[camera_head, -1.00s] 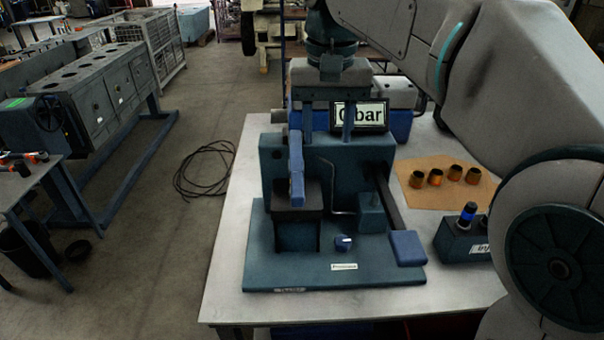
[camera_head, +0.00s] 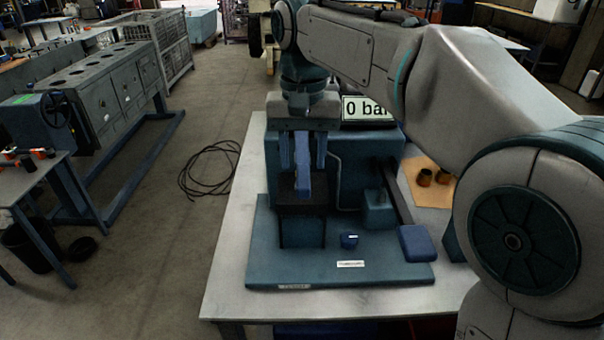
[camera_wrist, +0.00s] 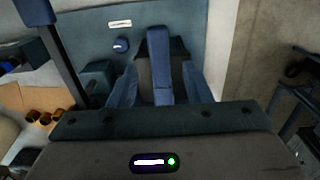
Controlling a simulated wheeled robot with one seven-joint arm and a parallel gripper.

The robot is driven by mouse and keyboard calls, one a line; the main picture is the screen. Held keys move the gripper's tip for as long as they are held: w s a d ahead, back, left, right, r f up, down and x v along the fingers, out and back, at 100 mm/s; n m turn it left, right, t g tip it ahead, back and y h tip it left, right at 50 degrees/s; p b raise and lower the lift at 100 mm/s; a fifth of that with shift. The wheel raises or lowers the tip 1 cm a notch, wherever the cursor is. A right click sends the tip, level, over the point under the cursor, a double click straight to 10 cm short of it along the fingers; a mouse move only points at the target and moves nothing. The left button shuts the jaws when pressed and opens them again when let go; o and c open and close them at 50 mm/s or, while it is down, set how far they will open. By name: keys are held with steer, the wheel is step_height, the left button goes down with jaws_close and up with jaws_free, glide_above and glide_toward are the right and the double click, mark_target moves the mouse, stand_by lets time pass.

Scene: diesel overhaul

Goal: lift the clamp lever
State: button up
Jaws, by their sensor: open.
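The clamp lever (camera_head: 304,182) is a blue bar rising from a dark clamp block on the teal test stand (camera_head: 390,272). My gripper (camera_head: 303,166) points down over it with jaws open. In the wrist view the lever (camera_wrist: 159,62) runs between the two blue fingers of my gripper (camera_wrist: 160,88), with a visible gap on each side. The lever's upper end is hidden behind my gripper in the head view. The display (camera_head: 366,108) behind reads 0 bar, partly covered.
A dark bar with a blue pad (camera_head: 417,243) leans to the right of the clamp. A blue knob (camera_head: 349,240) sits in front. Brass-coloured nozzle parts (camera_head: 425,177) stand on a tan sheet (camera_head: 430,198) at right. The bench (camera_head: 228,270) is clear at left.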

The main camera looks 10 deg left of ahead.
mark_target(303, 175)
steer(key=shift+f, duration=1.85)
